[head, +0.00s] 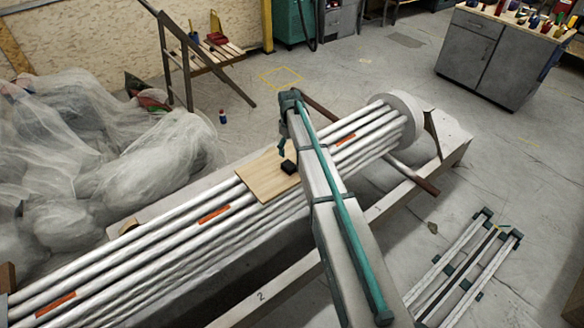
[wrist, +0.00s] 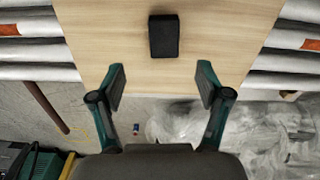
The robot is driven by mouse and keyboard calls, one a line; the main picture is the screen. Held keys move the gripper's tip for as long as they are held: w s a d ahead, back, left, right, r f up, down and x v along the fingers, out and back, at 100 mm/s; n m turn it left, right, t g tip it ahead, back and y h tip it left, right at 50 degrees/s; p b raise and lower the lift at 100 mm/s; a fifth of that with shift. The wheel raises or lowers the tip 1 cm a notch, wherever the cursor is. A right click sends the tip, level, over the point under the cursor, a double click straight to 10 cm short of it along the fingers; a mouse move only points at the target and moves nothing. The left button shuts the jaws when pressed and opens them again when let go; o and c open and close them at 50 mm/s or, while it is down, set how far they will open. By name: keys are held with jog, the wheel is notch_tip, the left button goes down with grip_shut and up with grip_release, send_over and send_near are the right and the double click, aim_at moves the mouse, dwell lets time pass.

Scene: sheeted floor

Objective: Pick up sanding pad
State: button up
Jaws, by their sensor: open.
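The sanding pad is a small black block (head: 289,167) lying on a light wooden board (head: 262,180) that rests across the silver pipes in the head view. In the wrist view the pad (wrist: 164,37) lies on the bare board (wrist: 225,30), above and roughly midway between my fingertips. My gripper (wrist: 161,76) is open and empty, with its two teal-and-dark fingers spread wider than the pad. The fingers are apart from the pad. In the head view my arm hides part of the area right of the board, and a little of the gripper shows beside the pad.
The bundle of silver pipes (head: 150,262) with orange marks runs under the board on a grey trough. Translucent sheeting (head: 130,165) is heaped at left. A grey cabinet (head: 490,55) with items on top stands at upper right. Open floor lies between.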

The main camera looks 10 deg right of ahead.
aim_at(289, 165)
jog(key=f, duration=0.3)
jog(key=f+p, duration=0.1)
jog(key=f, duration=0.6)
jog(key=shift+a, duration=0.3)
jog(key=shift+s, duration=0.1)
jog(key=shift+c, duration=0.5)
jog(key=c, duration=1)
jog(key=shift+c, duration=0.2)
jog(key=shift+r, duration=0.1)
jog(key=shift+r, duration=0.55)
jog(key=s+r+b, duration=0.2)
jog(key=s+r, duration=0.9)
jog(key=s, duration=0.3)
jog(key=shift+a+r, duration=0.35)
jog(key=shift+a, duration=0.05)
